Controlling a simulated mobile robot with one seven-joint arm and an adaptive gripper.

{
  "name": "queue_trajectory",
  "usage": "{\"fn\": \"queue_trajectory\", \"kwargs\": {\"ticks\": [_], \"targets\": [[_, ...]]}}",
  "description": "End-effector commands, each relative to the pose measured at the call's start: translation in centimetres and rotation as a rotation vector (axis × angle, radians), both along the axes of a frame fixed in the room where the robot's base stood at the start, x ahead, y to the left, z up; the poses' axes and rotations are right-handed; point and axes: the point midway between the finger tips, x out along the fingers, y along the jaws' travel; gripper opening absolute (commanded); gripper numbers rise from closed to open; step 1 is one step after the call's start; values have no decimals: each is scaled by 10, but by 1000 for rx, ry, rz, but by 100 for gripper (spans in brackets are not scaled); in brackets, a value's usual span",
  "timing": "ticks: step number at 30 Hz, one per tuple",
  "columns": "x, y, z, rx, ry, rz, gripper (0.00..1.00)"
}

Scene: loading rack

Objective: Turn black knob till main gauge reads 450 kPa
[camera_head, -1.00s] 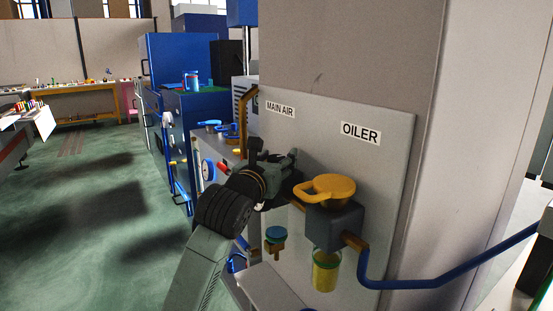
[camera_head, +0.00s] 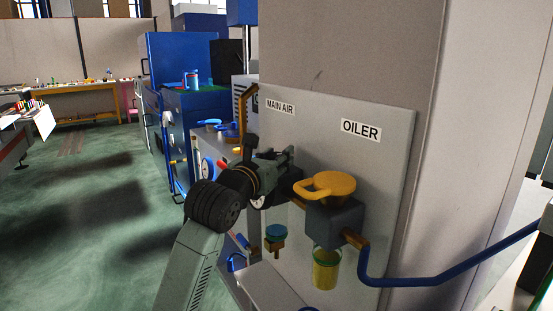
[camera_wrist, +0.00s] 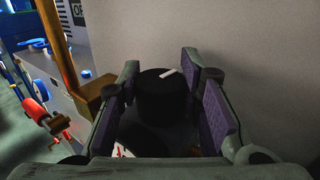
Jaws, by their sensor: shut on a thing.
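The black knob (camera_wrist: 158,98), with a white pointer mark on its top, is between the purple pads of my gripper (camera_wrist: 168,85) in the wrist view. My gripper (camera_head: 284,172) is shut on it in front of the panel under the MAIN AIR label (camera_head: 280,107). In the head view my gripper hides the knob. A white dial, likely the main gauge (camera_head: 258,203), shows only as a sliver below my gripper. In the wrist view a bit of white dial with red (camera_wrist: 121,151) shows below the knob. The reading cannot be made out.
Right of my gripper is the oiler block (camera_head: 333,224) with a yellow-handled top (camera_head: 333,184) and a yellow-filled bowl (camera_head: 325,270). A blue pipe (camera_head: 430,275) runs right. A brown pipe (camera_head: 248,115) rises at left. Open green floor (camera_head: 90,220) lies left.

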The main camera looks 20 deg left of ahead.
Motion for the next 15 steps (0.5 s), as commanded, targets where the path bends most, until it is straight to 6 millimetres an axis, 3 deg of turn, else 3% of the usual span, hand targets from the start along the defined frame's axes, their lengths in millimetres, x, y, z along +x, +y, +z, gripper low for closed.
{"fn": "queue_trajectory", "kwargs": {"ticks": [15], "targets": [[0, 2, 0, -2, -2, -373, 5]]}}
